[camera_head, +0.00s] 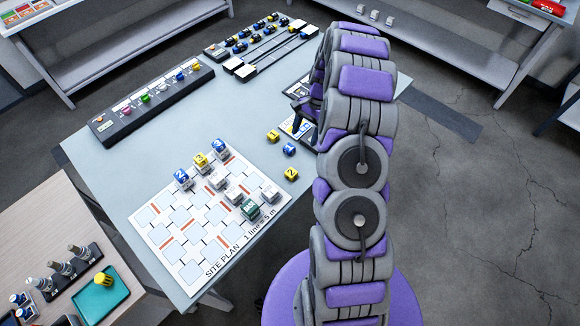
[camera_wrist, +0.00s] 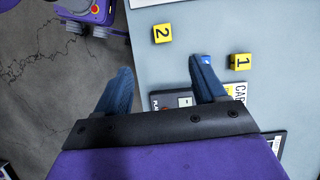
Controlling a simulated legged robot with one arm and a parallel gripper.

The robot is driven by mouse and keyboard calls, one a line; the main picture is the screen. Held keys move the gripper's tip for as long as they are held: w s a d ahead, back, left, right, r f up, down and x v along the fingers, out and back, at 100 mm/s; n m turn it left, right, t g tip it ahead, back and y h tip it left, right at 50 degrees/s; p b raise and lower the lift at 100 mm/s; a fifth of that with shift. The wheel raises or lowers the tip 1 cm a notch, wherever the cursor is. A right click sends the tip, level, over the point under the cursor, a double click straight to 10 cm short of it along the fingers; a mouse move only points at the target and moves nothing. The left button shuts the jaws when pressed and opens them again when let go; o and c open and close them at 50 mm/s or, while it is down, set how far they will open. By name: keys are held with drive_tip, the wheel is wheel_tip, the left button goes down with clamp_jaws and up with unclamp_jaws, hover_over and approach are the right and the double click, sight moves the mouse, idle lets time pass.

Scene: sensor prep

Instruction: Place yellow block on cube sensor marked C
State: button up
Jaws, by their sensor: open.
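Two loose yellow blocks lie on the table: one marked 1 (camera_head: 273,136) and one marked 2 (camera_head: 291,174). In the wrist view block 2 (camera_wrist: 162,33) and block 1 (camera_wrist: 240,62) lie beyond my fingers. A blue block (camera_head: 289,149) lies between them, partly behind a finger in the wrist view (camera_wrist: 206,58). Pale cube sensors (camera_head: 234,193) stand on the site plan (camera_head: 176,258); some at its far edge carry yellow or blue blocks (camera_head: 182,176). I cannot read a C on any. My gripper (camera_wrist: 160,80) is open and empty, over the table edge, short of the blocks.
A dark device (camera_wrist: 172,101) and a card (camera_wrist: 237,92) lie under my gripper. A long panel with coloured knobs (camera_head: 150,98) and racks of dark parts (camera_head: 258,42) stand at the back. A side bench holds a green tray (camera_head: 103,294).

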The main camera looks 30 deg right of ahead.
drive_tip(key=b, duration=0.2)
hover_over(292, 172)
drive_tip(key=d, duration=0.3)
drive_tip(key=f, duration=1.2)
drive_tip(key=shift+w+a, duration=0.2)
drive_tip(key=shift+w, duration=0.2)
drive_tip(key=shift+a+b+x, duration=0.1)
drive_tip(key=shift+b+x, duration=0.1)
drive_tip(key=shift+x, duration=1.15)
drive_tip(key=shift+a+b+x, duration=0.15)
drive_tip(key=shift+x, duration=1.2)
drive_tip(key=shift+w+r, duration=0.1)
drive_tip(key=shift+w, duration=0.05)
drive_tip(key=c, duration=1.1)
drive_tip(key=shift+c, duration=0.2)
drive_tip(key=shift+r, duration=0.15)
